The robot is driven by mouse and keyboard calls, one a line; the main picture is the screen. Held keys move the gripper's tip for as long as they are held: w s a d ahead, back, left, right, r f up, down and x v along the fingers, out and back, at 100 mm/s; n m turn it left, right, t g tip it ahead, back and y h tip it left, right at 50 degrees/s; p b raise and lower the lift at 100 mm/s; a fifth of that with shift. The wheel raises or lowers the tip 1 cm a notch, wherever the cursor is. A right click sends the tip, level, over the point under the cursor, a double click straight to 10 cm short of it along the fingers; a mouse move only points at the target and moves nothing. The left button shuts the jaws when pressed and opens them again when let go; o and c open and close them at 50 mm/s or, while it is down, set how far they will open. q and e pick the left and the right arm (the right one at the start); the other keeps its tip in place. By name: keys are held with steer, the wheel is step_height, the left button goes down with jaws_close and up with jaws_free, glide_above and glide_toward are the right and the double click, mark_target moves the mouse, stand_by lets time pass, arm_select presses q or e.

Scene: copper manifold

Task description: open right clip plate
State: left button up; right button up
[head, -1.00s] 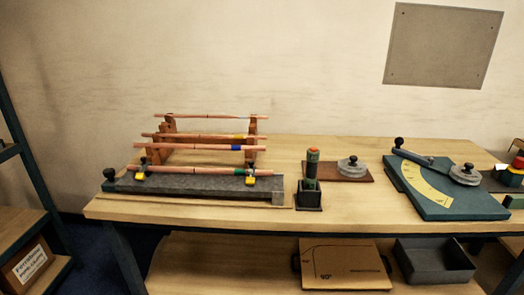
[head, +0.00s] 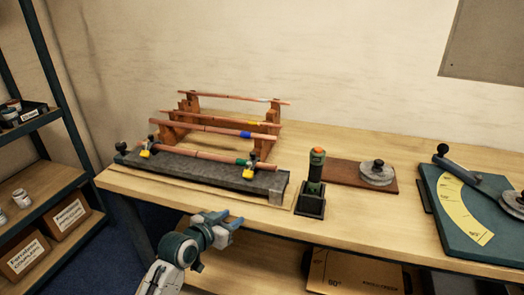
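A grey clamp bar (head: 205,173) lies along the table's left part with a copper pipe (head: 195,155) along its top. The right clip (head: 251,168), with a yellow plate and a small dark knob, sits at the pipe's right end. Whether its plate is open or closed is too small to tell. The left clip (head: 145,153) is similar, at the pipe's left end. My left gripper (head: 236,218) is in front of the table's front edge, below and left of the right clip, apart from it. Its fingers look spread and empty. My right gripper is out of view.
A wooden rack (head: 166,134) with several copper pipes stands behind the bar. A green tool in a black holder (head: 312,203) stands right of the bar. Farther right are a brown board (head: 340,172) with a grey disc and a green bending plate (head: 450,225). Shelves (head: 45,120) stand at left.

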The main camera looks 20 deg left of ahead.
mark_target(251, 154)
arm_select(q)
steer(key=w+a+r+t+h, duration=0.1)
steer(key=w+r+t, duration=0.2)
steer(key=w+r, duration=0.65)
steer(key=shift+t, duration=0.3)
steer(key=x, duration=0.2)
steer(key=r+p+x, duration=0.1)
steer(key=x, duration=0.2)
steer(key=p+x, duration=0.1)
steer(key=x, duration=0.2)
steer(key=shift+w+r, duration=0.1)
steer(key=shift+r, duration=0.2)
steer(key=shift+w+d+f, duration=0.1)
steer(key=shift+w+d, duration=0.05)
steer(key=shift+w, duration=0.4)
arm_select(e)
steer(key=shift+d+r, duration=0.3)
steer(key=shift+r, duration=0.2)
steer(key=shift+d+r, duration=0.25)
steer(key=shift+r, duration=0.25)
arm_select(q)
jaws_close()
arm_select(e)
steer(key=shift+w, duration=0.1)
